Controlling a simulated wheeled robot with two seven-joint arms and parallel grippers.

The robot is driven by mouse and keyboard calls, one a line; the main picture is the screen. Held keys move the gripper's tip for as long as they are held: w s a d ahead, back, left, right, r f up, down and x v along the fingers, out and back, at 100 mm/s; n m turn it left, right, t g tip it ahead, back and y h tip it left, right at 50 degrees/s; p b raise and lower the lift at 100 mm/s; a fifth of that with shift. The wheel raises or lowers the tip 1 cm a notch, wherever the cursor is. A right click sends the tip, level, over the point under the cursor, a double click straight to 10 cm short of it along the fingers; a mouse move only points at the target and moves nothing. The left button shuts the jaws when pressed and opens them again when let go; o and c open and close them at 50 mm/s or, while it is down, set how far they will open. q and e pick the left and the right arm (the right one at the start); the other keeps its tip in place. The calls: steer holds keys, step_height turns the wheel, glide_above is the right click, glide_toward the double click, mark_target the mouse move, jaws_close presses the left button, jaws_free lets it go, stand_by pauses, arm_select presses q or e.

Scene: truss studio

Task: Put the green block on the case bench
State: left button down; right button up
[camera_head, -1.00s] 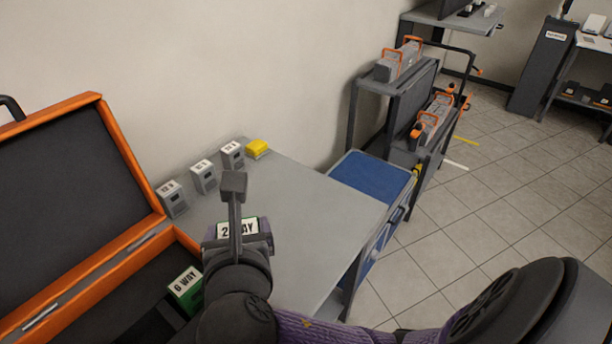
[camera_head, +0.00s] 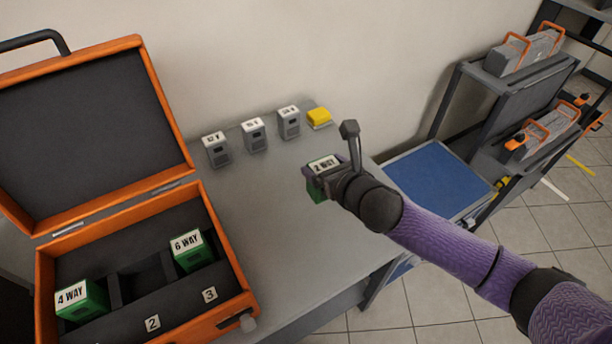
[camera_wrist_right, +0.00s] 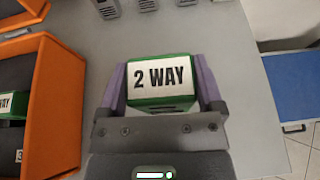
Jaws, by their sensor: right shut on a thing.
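My right gripper (camera_head: 328,172) is shut on a green block (camera_head: 317,191) with a white label reading "2 WAY". The block also shows between the two fingers in the right wrist view (camera_wrist_right: 160,78). It is held over the grey case bench (camera_head: 270,225), to the right of the open orange case; the gap below it is hard to judge. Two other green blocks sit in the case: "4 WAY" (camera_head: 82,302) at the left and "6 WAY" (camera_head: 192,250) at the right, with an empty slot between them. My left gripper is not in view.
The open orange case (camera_head: 222,240) takes the bench's left side. Several small grey units (camera_head: 253,135) and a yellow block (camera_head: 319,117) stand along the back by the wall. A blue-topped cart (camera_head: 438,182) stands right of the bench. The bench's middle is clear.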

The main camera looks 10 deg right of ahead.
steer(key=shift+w+d+f+b, duration=0.25)
steer(key=shift+d+f, duration=0.2)
steer(key=shift+f, duration=0.2)
steer(key=shift+w+d+f+b, duration=0.1)
steer(key=shift+d+f+b, duration=0.15)
steer(key=shift+d+f, duration=0.3)
step_height(320, 180, down, 8)
steer(key=b, duration=0.4)
steer(key=shift+a+f, duration=0.1)
steer(key=shift+a, duration=0.05)
steer(key=shift+f, duration=0.15)
steer(key=o, duration=1.3)
